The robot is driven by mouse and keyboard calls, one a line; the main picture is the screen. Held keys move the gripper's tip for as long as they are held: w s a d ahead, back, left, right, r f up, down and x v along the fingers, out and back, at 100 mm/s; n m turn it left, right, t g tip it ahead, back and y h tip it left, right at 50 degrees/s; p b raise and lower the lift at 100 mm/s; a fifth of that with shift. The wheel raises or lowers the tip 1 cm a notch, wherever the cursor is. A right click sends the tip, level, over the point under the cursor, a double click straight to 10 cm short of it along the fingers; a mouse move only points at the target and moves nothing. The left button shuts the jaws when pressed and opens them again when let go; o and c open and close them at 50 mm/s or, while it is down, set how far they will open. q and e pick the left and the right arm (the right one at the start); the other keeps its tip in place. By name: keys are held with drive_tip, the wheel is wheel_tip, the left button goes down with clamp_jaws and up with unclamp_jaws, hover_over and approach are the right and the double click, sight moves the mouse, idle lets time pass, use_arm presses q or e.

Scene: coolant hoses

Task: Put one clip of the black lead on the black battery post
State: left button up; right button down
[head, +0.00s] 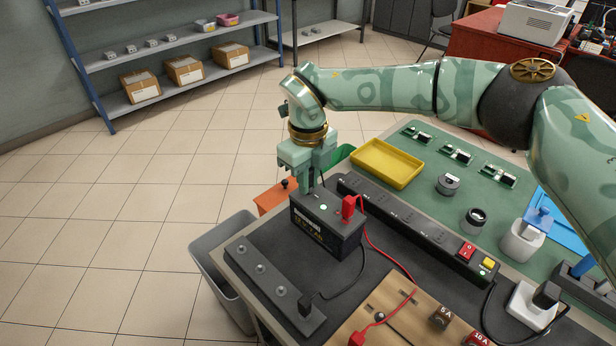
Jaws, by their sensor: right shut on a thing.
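The black battery (326,230) stands on the dark mat at the near left part of the table. My right gripper (307,190) points down over the battery's left top end, shut on a black clip that its fingers mostly hide. The black post is hidden under the fingers, so I cannot tell whether the clip touches it. The black lead (352,283) runs beside the battery to another black clip (306,303) at the end of a dark grey bar. A red clip (348,207) sits on the battery's right end, with a red lead (378,249) trailing from it. My left gripper is out of view.
A power strip (412,226) lies behind the battery. The dark grey bar (268,281) with several studs lies in front. A wooden board (392,305) is at the near edge. A yellow tray (388,163) and a grey bin (218,262) stand nearby.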

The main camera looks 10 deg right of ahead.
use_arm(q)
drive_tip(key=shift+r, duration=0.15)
use_arm(e)
drive_tip(key=shift+f, duration=0.15)
drive_tip(key=c, duration=1)
unclamp_jaws()
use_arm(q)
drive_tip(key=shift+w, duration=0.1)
use_arm(e)
wheel_tip(320, 180, up, 9)
drive_tip(key=p, duration=0.5)
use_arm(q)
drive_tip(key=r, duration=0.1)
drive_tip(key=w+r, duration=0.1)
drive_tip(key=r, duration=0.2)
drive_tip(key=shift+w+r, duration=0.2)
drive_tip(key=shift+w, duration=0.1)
